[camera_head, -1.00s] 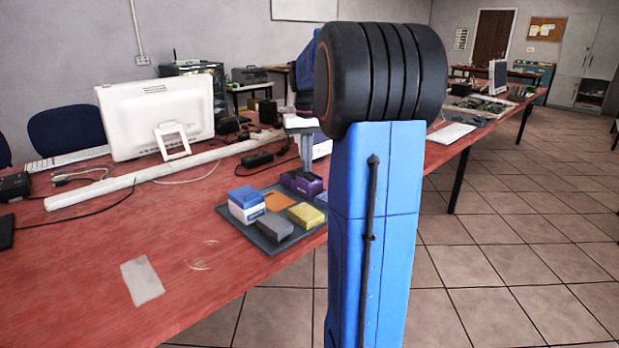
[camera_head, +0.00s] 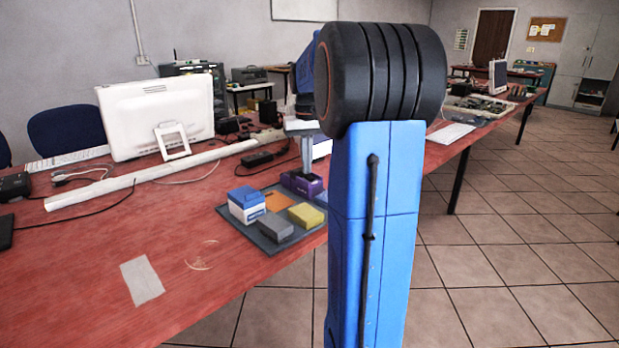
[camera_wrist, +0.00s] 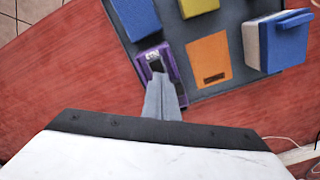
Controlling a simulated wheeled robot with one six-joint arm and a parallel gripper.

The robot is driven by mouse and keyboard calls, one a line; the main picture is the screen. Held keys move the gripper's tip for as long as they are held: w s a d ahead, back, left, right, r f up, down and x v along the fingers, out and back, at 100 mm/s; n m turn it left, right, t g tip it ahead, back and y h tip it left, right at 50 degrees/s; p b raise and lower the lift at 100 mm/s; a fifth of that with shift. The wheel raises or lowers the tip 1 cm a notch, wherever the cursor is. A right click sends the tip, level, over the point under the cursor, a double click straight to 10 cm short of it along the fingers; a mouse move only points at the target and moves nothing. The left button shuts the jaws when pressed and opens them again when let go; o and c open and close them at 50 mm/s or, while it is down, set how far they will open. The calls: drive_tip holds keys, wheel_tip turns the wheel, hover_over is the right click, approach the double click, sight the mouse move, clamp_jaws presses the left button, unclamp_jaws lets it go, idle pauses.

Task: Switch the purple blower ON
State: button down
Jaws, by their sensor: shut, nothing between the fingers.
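The purple blower (camera_head: 301,186) is a small purple box at the back of a grey tray on the red table. In the wrist view the blower (camera_wrist: 142,65) has a dark patch on its top and a pale printed label. My gripper (camera_wrist: 158,75) points down at it, with its fingers together and nothing between them. The fingertips overlap the dark patch; whether they touch it I cannot tell. In the head view my gripper (camera_head: 303,170) stands over the blower and hides part of its top. The switch position cannot be made out.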

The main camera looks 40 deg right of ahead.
drive_tip(key=shift+f, duration=0.45)
idle(0.3)
wheel_tip(320, 180, up, 7)
idle(1.1)
idle(0.4)
